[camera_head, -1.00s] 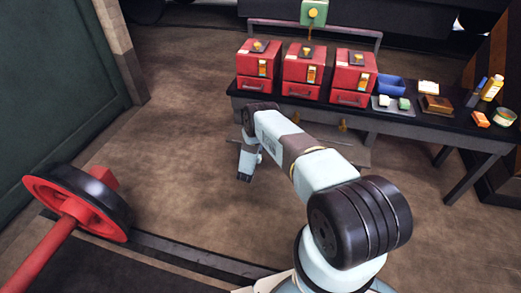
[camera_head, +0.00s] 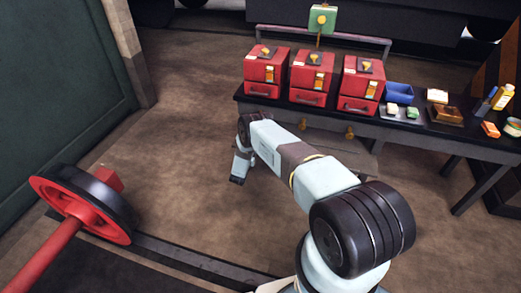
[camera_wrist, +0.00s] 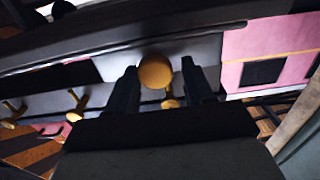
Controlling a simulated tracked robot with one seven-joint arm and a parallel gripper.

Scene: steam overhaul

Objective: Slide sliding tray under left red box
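The left red box (camera_head: 266,73) stands at the left end of the dark bench, with a handle on its front. My gripper (camera_head: 236,180) hangs low in front of the bench's left end in the head view. In the wrist view my gripper (camera_wrist: 160,80) has its two dark fingers apart, with a round yellow knob (camera_wrist: 155,72) showing between their tips. I cannot tell whether the fingers touch it. A grey surface (camera_wrist: 190,50) lies behind the knob. The sliding tray under the left box is not clear in the head view, where my arm covers part of that area.
Two more red boxes (camera_head: 312,77) stand to the right on the bench (camera_head: 420,122). Yellow knobs (camera_head: 349,132) show under it. A blue bin (camera_head: 399,93) and small items sit at the right. A red wheel with a black rim (camera_head: 83,205) is at the left. The floor between is clear.

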